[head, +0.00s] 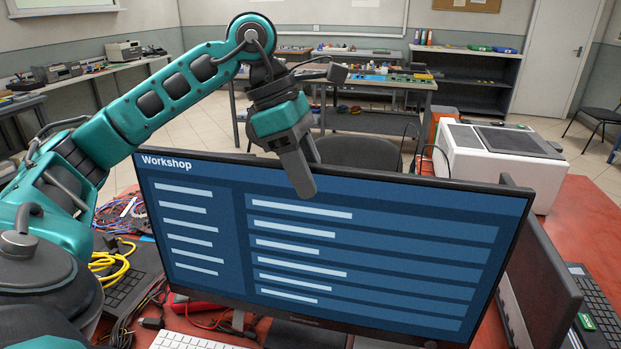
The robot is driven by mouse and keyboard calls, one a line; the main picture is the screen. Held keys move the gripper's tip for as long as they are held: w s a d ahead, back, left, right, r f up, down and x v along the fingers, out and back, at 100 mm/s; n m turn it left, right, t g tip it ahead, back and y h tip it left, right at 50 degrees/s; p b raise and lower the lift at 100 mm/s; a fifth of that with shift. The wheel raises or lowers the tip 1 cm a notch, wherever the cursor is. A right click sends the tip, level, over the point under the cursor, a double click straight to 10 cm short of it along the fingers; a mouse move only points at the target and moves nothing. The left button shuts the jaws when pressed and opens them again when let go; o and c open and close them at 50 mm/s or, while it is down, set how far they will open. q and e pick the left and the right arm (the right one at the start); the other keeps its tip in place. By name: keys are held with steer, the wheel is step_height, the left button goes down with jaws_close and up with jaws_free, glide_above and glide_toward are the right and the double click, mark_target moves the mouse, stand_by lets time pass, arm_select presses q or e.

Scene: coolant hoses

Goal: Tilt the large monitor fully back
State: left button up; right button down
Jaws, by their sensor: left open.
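The large monitor (370,250) stands on the red table in the middle of the head view. Its lit blue screen, headed "Workshop", faces me. My left arm reaches in from the left, above the monitor. My left gripper (301,183) points down at the monitor's top edge, left of its middle. A finger overlaps the upper part of the screen in the picture; I cannot tell whether it touches. The gripper is open and holds nothing that I can see. The monitor's back is hidden. My right gripper is not in view.
A second dark monitor (545,280) stands close at the right, by a black keyboard (598,308). A white box-shaped machine (500,160) stands behind at the right. A yellow cable coil (108,262) and loose wires lie at the left. A white keyboard (190,341) lies in front.

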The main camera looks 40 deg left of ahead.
arm_select(q)
steer(key=shift+x, duration=0.8)
steer(key=shift+c, duration=0.3)
steer(key=shift+r, duration=0.1)
jaws_close()
